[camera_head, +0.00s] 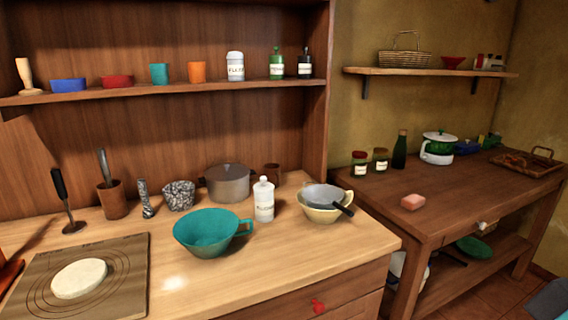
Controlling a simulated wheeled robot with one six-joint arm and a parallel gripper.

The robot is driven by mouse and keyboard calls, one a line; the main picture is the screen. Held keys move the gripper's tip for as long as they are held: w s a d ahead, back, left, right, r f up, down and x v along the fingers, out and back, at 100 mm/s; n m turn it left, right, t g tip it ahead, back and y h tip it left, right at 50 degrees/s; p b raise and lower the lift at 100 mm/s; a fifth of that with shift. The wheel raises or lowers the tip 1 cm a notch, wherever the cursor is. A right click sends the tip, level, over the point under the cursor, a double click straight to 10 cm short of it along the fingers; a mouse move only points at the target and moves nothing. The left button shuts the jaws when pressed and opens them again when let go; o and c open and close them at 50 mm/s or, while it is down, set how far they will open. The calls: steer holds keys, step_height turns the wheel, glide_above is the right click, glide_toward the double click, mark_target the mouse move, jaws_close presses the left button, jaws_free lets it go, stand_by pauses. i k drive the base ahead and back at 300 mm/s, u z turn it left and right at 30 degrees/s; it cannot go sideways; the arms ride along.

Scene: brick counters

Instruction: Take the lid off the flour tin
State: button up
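The flour tin (235,70) stands upright on the wooden wall shelf at the upper middle. It is white with a label that seems to read flour, and its rounded grey-white lid (235,55) is on top. A green bottle stands to its right and an orange cup to its left, both apart from it.
The shelf (120,96) also holds a green bottle (276,66), a dark bottle (305,66), an orange cup (197,72) and a teal cup (159,74). Below, the counter (300,255) carries a teal bowl (205,235), a grey pot (228,185) and a white bottle (264,202).

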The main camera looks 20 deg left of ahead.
mark_target(264, 186)
steer(key=u, duration=0.15)
steer(key=i, duration=1.3)
steer(key=u, duration=1.75)
